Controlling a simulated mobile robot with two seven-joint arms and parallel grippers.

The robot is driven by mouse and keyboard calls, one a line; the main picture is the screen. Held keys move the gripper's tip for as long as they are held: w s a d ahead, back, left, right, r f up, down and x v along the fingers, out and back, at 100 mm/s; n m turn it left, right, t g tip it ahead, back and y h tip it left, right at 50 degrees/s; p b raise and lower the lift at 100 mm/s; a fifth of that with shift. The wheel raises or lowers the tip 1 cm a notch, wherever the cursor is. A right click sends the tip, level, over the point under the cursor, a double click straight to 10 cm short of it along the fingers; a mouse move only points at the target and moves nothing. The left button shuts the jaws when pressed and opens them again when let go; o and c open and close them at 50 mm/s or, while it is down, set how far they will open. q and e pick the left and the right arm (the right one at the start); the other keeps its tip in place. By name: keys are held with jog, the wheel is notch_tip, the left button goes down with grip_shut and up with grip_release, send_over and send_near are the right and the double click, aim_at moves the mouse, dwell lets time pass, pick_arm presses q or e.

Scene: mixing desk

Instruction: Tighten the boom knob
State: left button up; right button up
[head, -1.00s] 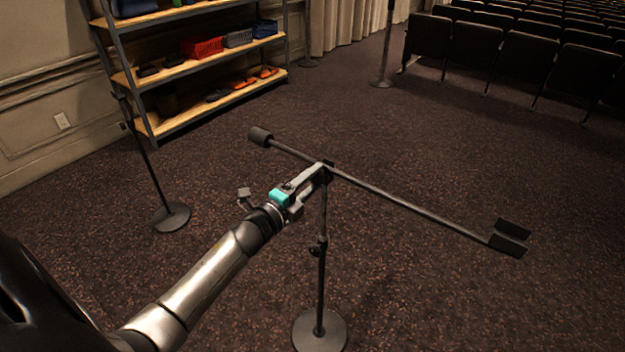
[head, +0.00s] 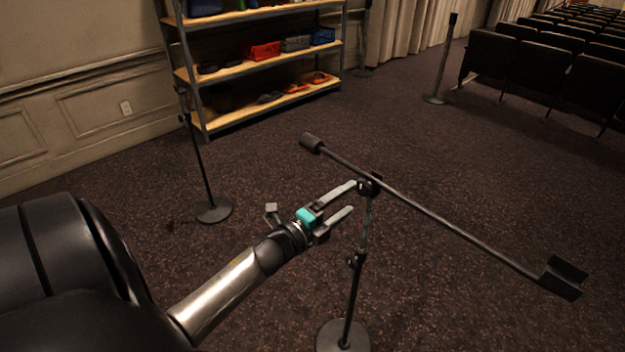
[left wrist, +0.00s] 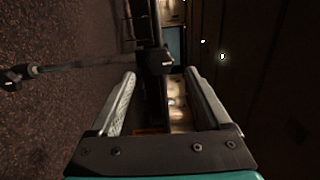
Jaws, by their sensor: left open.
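The boom stand's pole (head: 354,290) stands upright in front of me. A long dark boom (head: 440,223) crosses its top and slopes down to the right. The boom knob (head: 366,187) is a small dark shape at the clamp where pole and boom meet; its detail is unclear. My left gripper (head: 353,197) is open and empty, its fingertips just left of the clamp. In the left wrist view, the dark clamp and knob area (left wrist: 155,61) lies between and just beyond the spread fingers (left wrist: 160,78). Contact cannot be judged. My right gripper is not seen.
Another thin stand (head: 202,165) is on the left by the wall. A shelf (head: 262,65) with bins is behind it. Theatre seats (head: 500,60) fill the back right. A dark block (head: 563,277) ends the boom at right. Carpet around the stand is clear.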

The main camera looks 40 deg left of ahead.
pick_arm(q)
jog(key=s, duration=1)
jog(key=shift+s+a, duration=0.15)
jog(key=shift+a, duration=0.25)
